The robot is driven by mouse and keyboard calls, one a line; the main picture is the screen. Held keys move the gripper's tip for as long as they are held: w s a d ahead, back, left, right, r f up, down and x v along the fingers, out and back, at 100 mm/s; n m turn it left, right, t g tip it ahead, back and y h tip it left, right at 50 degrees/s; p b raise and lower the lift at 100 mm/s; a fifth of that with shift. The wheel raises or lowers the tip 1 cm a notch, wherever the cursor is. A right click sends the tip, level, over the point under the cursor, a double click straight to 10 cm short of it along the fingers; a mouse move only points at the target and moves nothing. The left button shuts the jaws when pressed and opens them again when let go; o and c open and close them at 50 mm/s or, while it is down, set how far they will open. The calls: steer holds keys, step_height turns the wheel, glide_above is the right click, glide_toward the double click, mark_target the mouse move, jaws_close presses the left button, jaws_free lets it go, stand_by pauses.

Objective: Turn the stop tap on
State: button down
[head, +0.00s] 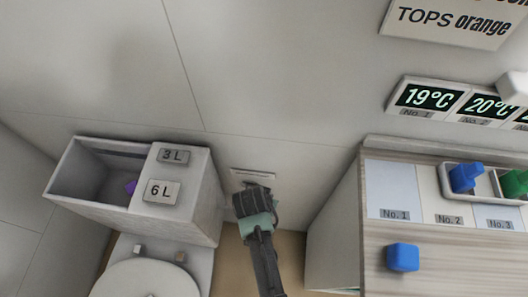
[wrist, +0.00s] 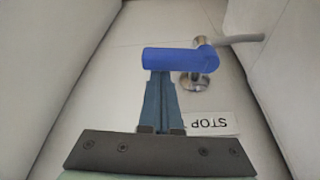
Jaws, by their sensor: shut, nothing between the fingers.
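The stop tap shows in the wrist view as a blue lever (wrist: 172,60) on a metal valve body (wrist: 205,56), with a pipe running off to the upper right. The lever lies across the picture and points left from the valve. A label reading STOP (wrist: 212,123) is on the wall beside it, upside down in this view. My gripper (wrist: 159,76) is shut and empty, its fingertips at the lever's lower edge near its free end; I cannot tell if they touch. In the head view my gripper (head: 251,190) hides the tap.
A toilet cistern (head: 208,205) with its lid open and 3 L and 6 L buttons stands to the left of my gripper. A wooden cabinet (head: 450,258) with blue and green items stands to the right. My gripper is in the narrow gap between them, near the wall.

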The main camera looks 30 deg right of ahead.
steer(key=m, duration=0.1)
steer(key=s+a+m+p, duration=0.1)
steer(key=m, duration=0.1)
steer(key=m+g, duration=0.1)
steer(key=shift+s+a+r+h+p, duration=0.1)
steer(key=shift+s+a+h+p, duration=0.1)
steer(key=shift+s+h+p, duration=0.15)
steer(key=shift+s+a+m+g+h+p, duration=0.1)
steer(key=shift+s+a+m+g+p, duration=0.15)
steer(key=shift+a+m, duration=0.55)
steer(key=shift+s+a+m+g+h+p, duration=0.1)
steer(key=shift+s+a+m+g+p, duration=0.2)
steer(key=shift+a+m, duration=0.5)
steer(key=shift+s+a+m+g+h+p, duration=0.15)
steer(key=shift+a+m+p, duration=0.2)
steer(key=shift+a+m, duration=0.45)
steer(key=shift+w+a, duration=0.2)
steer(key=shift+a, duration=0.2)
step_height(320, 180, up, 9)
steer(key=d+p, duration=0.1)
steer(key=p, duration=0.1)
steer(key=shift+s+r, duration=0.15)
steer(key=shift+s, duration=0.1)
